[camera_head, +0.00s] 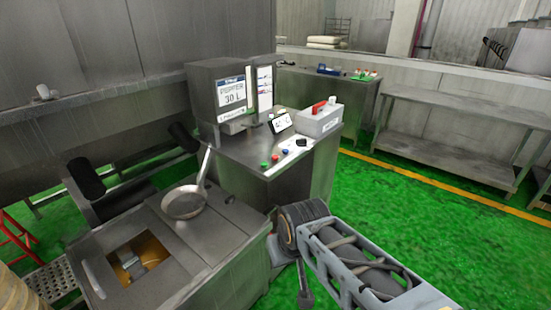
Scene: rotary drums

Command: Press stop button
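A red button (274,158) sits on the front edge of the steel control cabinet (245,165), between a green button (264,165) and a blue button (284,151). Any labels on them are too small to read, so I cannot confirm from wording which is the stop button. My arm comes in from the lower right and its dark round joint is below and right of the buttons, apart from them. I cannot make out my gripper's fingers. Nothing of mine covers the buttons.
A ladle-like steel pan (184,202) lies on the steel machine (150,238) at front left, its handle rising towards the cabinet. A grey box with a red handle (319,118) and a small display (280,122) stand on the cabinet. Green floor (400,215) is open to the right.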

